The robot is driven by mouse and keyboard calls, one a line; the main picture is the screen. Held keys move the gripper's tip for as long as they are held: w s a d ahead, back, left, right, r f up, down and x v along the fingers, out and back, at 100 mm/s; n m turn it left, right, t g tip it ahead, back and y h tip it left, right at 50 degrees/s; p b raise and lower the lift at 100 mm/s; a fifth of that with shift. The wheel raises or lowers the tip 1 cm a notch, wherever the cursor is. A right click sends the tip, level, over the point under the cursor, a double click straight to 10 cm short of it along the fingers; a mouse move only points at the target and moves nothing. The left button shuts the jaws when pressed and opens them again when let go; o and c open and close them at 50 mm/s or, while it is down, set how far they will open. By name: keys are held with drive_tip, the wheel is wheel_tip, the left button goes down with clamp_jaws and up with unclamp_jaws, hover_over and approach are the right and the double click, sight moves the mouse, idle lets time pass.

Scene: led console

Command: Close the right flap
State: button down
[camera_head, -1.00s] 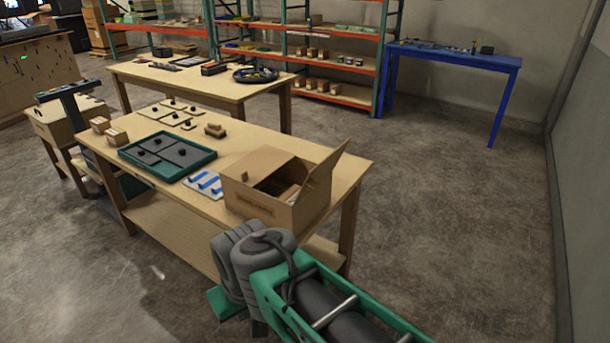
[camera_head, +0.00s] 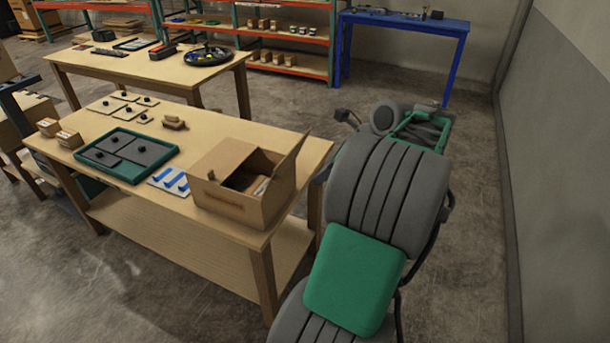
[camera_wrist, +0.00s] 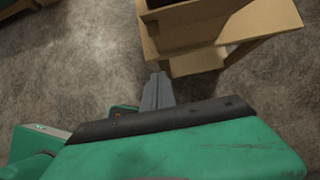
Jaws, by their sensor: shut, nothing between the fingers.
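The cardboard box (camera_head: 240,202) stands at the front right corner of the near table. Its right flap (camera_head: 291,160) sticks up and leans outward to the right. The left part of the top (camera_head: 224,160) is covered, and a dark opening with something pale inside shows beside the right flap. In the wrist view my gripper (camera_wrist: 158,78) is shut and empty, above the concrete floor and beside the light wooden edges of a table (camera_wrist: 205,62). In the head view my arm rises right of the box, and my fingers cannot be made out there.
The near table (camera_head: 297,140) also holds a green tray (camera_head: 126,171), a plate with blue bars (camera_head: 168,182) and small blocks. A second table (camera_head: 150,72), a shelf rack and a blue table (camera_head: 404,23) stand behind. Open floor lies right, before a grey wall.

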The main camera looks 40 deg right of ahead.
drive_tip(key=w+a+f, duration=0.3)
drive_tip(key=w+f, duration=0.2)
drive_tip(key=w, duration=0.3)
drive_tip(key=shift+w+f, duration=0.25)
drive_tip(key=shift+f, duration=0.15)
drive_tip(key=shift+a+r, duration=0.1)
